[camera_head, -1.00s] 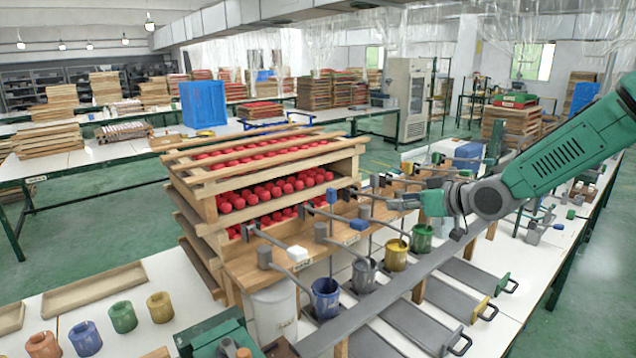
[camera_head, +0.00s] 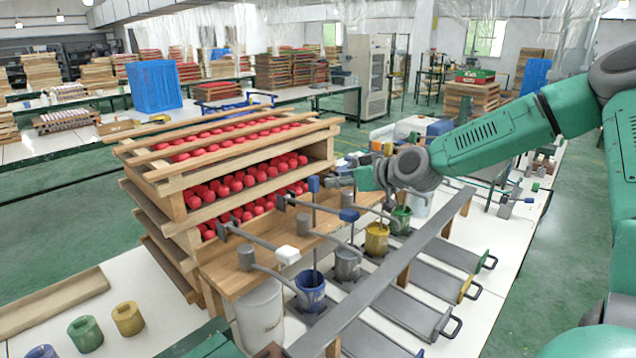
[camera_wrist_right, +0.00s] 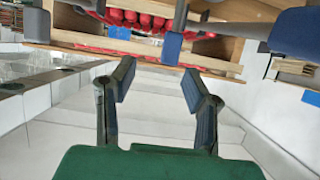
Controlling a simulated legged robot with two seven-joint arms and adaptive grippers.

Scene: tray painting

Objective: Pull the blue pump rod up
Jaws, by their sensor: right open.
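The blue pump rod is thin and upright, with a blue knob (camera_head: 313,184) on top, and it goes down into the blue cup (camera_head: 310,290). My right gripper (camera_head: 331,180) is just right of the knob at about its height, partly hard to make out. In the right wrist view the gripper (camera_wrist_right: 157,78) is open with nothing between its fingers. A blue knob (camera_wrist_right: 172,48) shows there just beyond the fingertips, between them in the picture. My left gripper is not in view.
Grey lever arms, one with a white end (camera_head: 288,255) and one with a blue end (camera_head: 349,215), reach out close by. A wooden rack (camera_head: 180,184) of red round pieces stands on the left. A grey cup (camera_head: 347,265) and a yellow cup (camera_head: 376,240) stand to the right.

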